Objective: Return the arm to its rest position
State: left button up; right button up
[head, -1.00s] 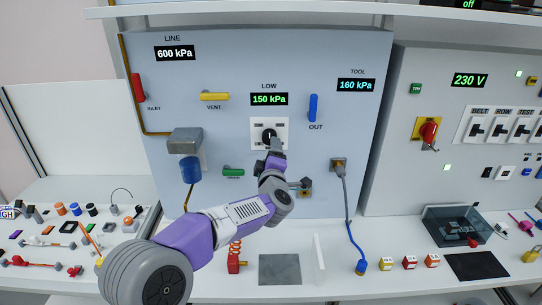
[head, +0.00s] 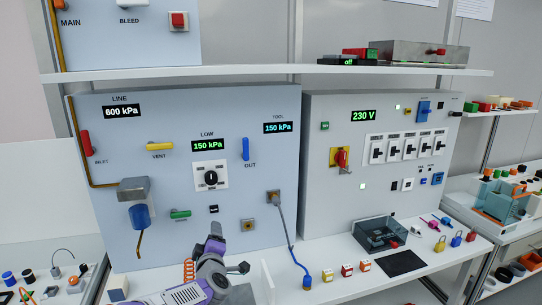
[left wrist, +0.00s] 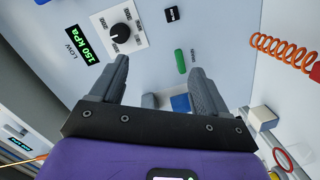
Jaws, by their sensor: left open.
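My left arm shows at the bottom of the head view, with its left gripper (head: 216,230) pointing up toward the blue-grey panel (head: 110,225), below the black LOW knob (head: 211,178). In the left wrist view the gripper (left wrist: 158,68) is open, with nothing between its two fingers. The knob (left wrist: 121,34) is beyond the fingertips and apart from them. The LOW display (head: 208,146) reads 150 kPa, and the TOOL display (head: 277,128) also reads 150 kPa. My right gripper is not in view.
The counter below holds a clear smoked box (head: 380,232), small padlocks and a dark mat (head: 401,263). A blue hose (head: 291,250) hangs to the counter. A shelf (head: 260,72) runs above the panels.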

pick_arm(q)
jog(key=s+d+f+m+g+h+p, duration=0.1)
jog(key=s+f+m+g+h, duration=0.3)
jog(key=f, duration=0.6)
jog(key=s+d+f+m+g+y, duration=0.1)
jog(key=s+f, duration=0.4)
jog(key=f, duration=0.6)
jog(key=s+d+f+m+g+h+p, duration=0.1)
jog(key=s+d+f+m+g+h, duration=0.3)
jog(key=f, duration=0.6)
jog(key=s+d+f+m+g, duration=0.1)
jog(key=s+f+g, duration=0.2)
jog(key=s, duration=1)
jog(key=s+f+m+g+h+p, duration=0.1)
jog(key=s+f+g, duration=0.3)
jog(key=s+f, duration=0.4)
jog(key=s+m, duration=0.1)
jog(key=s, duration=0.5)
jog(key=shift+s+d, duration=0.15)
jog(key=shift+d, duration=0.25)
jog(key=shift+f, duration=0.1)
